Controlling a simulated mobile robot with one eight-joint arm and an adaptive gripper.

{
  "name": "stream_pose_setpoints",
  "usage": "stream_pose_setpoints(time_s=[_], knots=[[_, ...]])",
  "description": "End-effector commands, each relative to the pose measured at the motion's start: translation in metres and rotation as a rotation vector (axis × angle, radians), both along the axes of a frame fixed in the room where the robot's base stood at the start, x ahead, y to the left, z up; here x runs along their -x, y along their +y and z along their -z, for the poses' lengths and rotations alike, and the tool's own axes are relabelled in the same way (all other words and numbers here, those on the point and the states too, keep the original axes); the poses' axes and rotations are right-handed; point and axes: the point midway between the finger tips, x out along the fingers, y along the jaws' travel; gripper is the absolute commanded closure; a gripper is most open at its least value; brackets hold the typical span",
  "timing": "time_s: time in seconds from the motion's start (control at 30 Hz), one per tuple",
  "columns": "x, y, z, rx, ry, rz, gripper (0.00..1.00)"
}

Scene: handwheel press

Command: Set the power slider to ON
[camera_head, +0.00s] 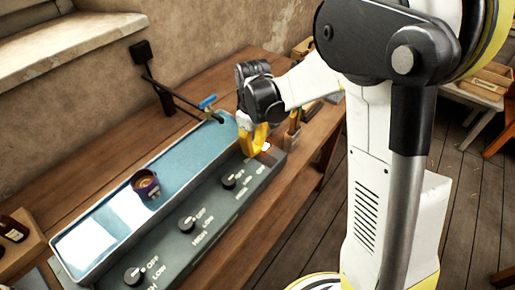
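A long grey control panel (215,205) lies along the front of the workbench. My gripper (252,150), with yellow fingers, points down at the panel's far end. A small bright reddish spot (266,147) shows beside the fingers. I cannot tell whether they touch anything or how far apart they are.
A pale blue tray (185,155) runs behind the panel, with a small dark purple cup-like object (146,184) in it. A black pipe with a blue handle (207,102) reaches over from the wall. A wooden box (18,240) stands at the left.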

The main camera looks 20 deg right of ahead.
Motion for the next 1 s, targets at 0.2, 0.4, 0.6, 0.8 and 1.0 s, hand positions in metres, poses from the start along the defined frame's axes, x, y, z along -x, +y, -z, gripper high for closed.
stream_pose_setpoints(time_s=[0.2, 0.4, 0.6, 0.8, 1.0], knots=[[-0.001, 0.001, 0.0, -0.002, -0.003, -0.001, 0.51], [-0.001, 0.001, -0.002, -0.002, -0.002, -0.001, 0.51], [0.0, 0.001, -0.028, -0.002, -0.002, -0.001, 0.51], [0.0, 0.001, -0.074, -0.002, -0.003, -0.001, 0.51], [-0.001, 0.001, -0.108, -0.002, -0.003, -0.002, 0.51]])
